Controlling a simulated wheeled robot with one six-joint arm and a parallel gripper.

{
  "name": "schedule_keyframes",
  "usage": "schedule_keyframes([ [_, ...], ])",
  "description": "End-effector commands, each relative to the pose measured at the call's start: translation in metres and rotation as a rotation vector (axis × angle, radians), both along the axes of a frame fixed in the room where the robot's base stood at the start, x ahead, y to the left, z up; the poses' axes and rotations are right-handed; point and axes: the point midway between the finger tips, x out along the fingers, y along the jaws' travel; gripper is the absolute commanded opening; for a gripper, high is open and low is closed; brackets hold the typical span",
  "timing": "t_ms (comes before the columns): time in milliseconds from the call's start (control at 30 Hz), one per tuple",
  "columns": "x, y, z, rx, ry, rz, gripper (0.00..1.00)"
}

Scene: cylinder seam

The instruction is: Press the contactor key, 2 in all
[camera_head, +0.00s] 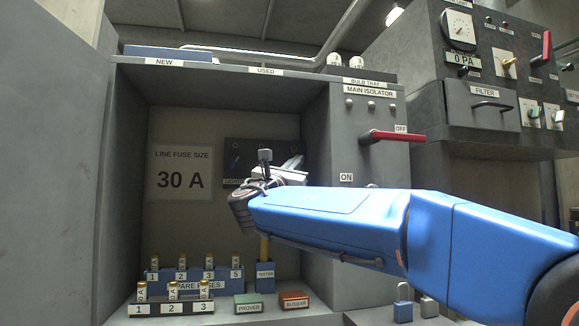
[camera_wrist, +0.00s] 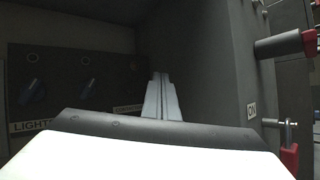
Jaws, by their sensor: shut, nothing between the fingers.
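The dark switch panel (camera_head: 235,152) is on the back wall of the grey cabinet, partly hidden by my gripper in the head view. In the wrist view it has blue knobs (camera_wrist: 31,92) and a label reading LIGHTS (camera_wrist: 33,125). A second label, apparently CONTACTOR (camera_wrist: 128,107), is at the panel's right, partly covered. I cannot clearly make out the contactor key; it may be behind my gripper. My gripper (camera_wrist: 161,77) is shut and empty, its fingers together, in front of the panel's right end. I cannot tell whether it touches anything.
The cabinet's right wall, with the red isolator handle (camera_head: 392,136) at OFF, stands close beside my gripper. A red padlock (camera_wrist: 289,158) hangs there in the wrist view. Below are fuse racks (camera_head: 170,308), a tester (camera_head: 265,278), and PROVER (camera_head: 248,302) and BUSBAR (camera_head: 294,300) blocks.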

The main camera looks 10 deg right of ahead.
Motion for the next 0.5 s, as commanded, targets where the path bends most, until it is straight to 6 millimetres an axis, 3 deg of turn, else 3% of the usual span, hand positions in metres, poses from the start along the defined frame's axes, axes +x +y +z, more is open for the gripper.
schedule_keyframes([
  [500,0.06,0.0,-0.001,-0.001,0.001,0.0,0.0],
])
